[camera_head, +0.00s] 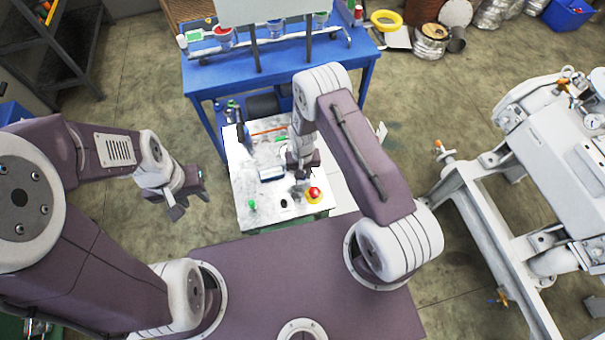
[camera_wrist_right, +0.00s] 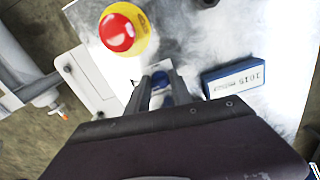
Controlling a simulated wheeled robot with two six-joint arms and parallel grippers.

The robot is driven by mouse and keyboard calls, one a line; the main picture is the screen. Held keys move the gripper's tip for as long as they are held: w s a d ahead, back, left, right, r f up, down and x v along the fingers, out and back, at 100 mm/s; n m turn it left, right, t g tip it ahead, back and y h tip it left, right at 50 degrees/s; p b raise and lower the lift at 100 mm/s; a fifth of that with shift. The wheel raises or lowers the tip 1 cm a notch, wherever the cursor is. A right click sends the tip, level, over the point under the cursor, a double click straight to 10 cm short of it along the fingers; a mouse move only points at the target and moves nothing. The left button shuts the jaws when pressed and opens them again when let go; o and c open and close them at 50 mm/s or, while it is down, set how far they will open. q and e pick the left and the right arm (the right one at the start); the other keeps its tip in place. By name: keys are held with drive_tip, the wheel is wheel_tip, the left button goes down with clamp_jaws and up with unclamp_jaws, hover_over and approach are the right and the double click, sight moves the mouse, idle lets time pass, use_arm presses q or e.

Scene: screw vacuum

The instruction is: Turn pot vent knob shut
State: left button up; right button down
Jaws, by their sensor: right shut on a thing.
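A white panel top (camera_head: 237,178) carries several controls in the head view. My right gripper (camera_head: 302,180) points down at this panel, left of a red button on a yellow base. In the right wrist view its fingers (camera_wrist_right: 162,90) are closed around a small blue knob-like part (camera_wrist_right: 160,77). The fingers and my wrist hide most of that part, so I cannot tell its angle or whether it is the vent knob. My left gripper (camera_head: 186,203) is open and empty over the floor, left of the panel.
The red button (camera_head: 314,194) also shows in the right wrist view (camera_wrist_right: 117,33). A blue-framed display (camera_wrist_right: 233,77) stands close by. A green knob (camera_head: 252,205) sits near the panel's front edge. A blue table (camera_head: 202,78) stands behind, and white machinery (camera_head: 470,190) at right.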

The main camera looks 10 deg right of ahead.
drive_tip(key=n+b, duration=0.1)
drive_tip(key=n, duration=0.3)
drive_tip(key=shift+w+b, duration=0.1)
drive_tip(key=shift+b, duration=0.25)
drive_tip(key=shift+n+b, duration=0.5)
drive_tip(key=shift+n, duration=1.1)
drive_tip(key=shift+r+n, duration=0.1)
drive_tip(key=shift+n, duration=0.2)
drive_tip(key=c, duration=1.2)
unclamp_jaws()
drive_tip(key=shift+d, duration=0.1)
drive_tip(key=shift+o, duration=0.2)
wheel_tip(320, 180, up, 9)
drive_tip(key=shift+r+b, duration=0.1)
drive_tip(key=shift+b, duration=0.6)
